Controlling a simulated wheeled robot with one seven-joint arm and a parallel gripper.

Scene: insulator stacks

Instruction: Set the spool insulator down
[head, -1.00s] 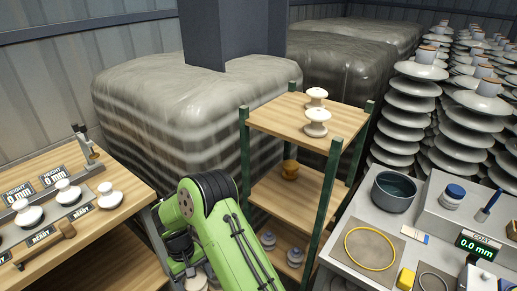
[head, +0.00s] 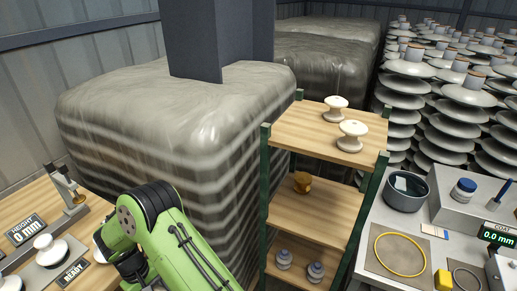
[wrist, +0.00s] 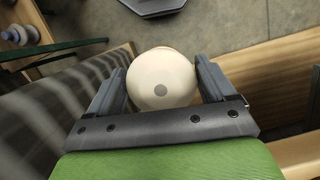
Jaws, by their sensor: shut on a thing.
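A cream-white spool insulator (wrist: 162,82), seen end-on with a grey dot on its face, sits between the two fingers of my gripper (wrist: 160,70) in the wrist view. The gripper is shut on it. A wooden surface (wrist: 272,85) lies below and right of it in that view; I cannot tell the gap. In the head view, my green arm hides the gripper and the held spool. Two white spools, one (head: 335,108) behind the other (head: 351,135), stand on the rack's top shelf (head: 300,125).
Two grey insulators (head: 284,259) stand on the rack's bottom shelf. A wooden bench (head: 95,280) with white insulators and a READY label is at left. A grey bench (head: 405,245) with a pot (head: 405,190) is at right. A wrapped pallet (head: 130,110) stands behind.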

